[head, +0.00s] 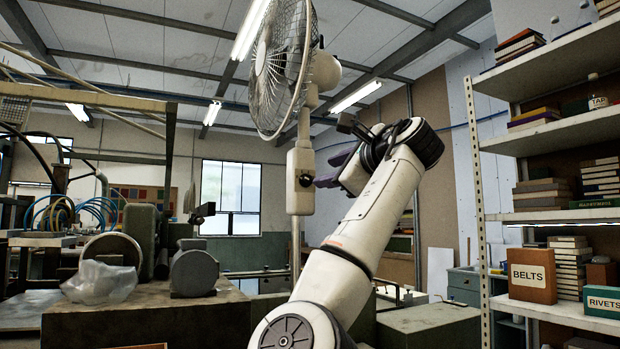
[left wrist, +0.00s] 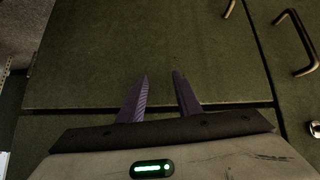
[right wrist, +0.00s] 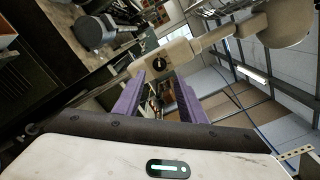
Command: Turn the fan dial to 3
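The pedestal fan (head: 278,62) stands in the middle of the head view, its caged head high up. Its pale control box (head: 300,204) sits on the pole below, with a black dial (head: 305,180) on its side. In the right wrist view the round dial (right wrist: 159,63) shows beyond the fingertips; its number setting is too small to read. My right gripper (right wrist: 161,80) is open and empty, its purple fingers apart and pointing at the box; it also shows in the head view (head: 328,172). My left gripper (left wrist: 161,77) is open and empty above dark green panels.
A shelf rack with books, a BELTS box (head: 532,276) and a RIVETS box (head: 603,300) stands on the right. A bench with a grey motor (head: 193,270) and a plastic bag (head: 100,285) is on the left. The left wrist view shows metal handles (left wrist: 297,42) on the panels.

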